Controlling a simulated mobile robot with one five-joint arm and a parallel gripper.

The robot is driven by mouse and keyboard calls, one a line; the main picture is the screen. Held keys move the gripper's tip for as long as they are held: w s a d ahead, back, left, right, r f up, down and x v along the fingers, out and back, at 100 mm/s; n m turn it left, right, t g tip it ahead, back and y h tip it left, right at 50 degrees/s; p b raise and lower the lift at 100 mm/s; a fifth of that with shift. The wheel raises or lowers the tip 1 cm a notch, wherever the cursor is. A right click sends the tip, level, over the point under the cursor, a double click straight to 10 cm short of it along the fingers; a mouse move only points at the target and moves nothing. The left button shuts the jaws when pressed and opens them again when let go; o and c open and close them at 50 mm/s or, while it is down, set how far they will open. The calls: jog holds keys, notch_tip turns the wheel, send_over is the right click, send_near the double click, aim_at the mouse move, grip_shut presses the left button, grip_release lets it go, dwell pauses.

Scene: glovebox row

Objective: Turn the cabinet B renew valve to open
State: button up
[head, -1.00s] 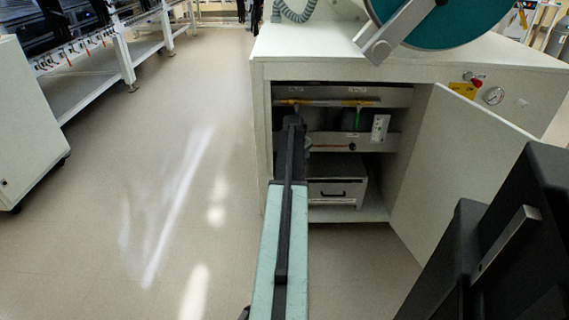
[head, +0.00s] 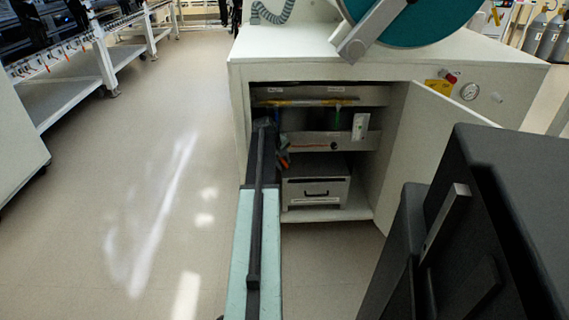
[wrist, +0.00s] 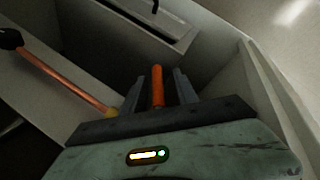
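An orange handle (wrist: 157,86) stands between the two fingers of my gripper (wrist: 157,90) in the wrist view. The fingers are apart, with a gap on each side of the handle. In the head view an orange handle (head: 284,160) shows beside the end of my arm, inside the open cabinet (head: 236,130); my fingertips are hidden there. A copper-coloured pipe (wrist: 65,80) with a black knob (wrist: 10,38) runs to the left of the fingers. The labels are too small to read, so I cannot tell which valve is the renew valve.
The cabinet door (head: 425,150) stands open on the right. A yellow handle (head: 290,102) and a green handle (head: 338,115) are higher inside. A grey drawer box (head: 315,190) sits at the bottom. The floor at left is clear.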

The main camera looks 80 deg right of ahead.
jog(key=shift+s, duration=0.25)
jog(key=shift+r, duration=0.1)
jog(key=shift+r+p, duration=0.25)
jog(key=shift+p, duration=0.1)
jog(key=p+v, duration=0.6)
jog(key=v, duration=0.1)
jog(key=shift+w+r+p, duration=0.2)
jog(key=shift+p, duration=0.1)
jog(key=shift+a, duration=0.15)
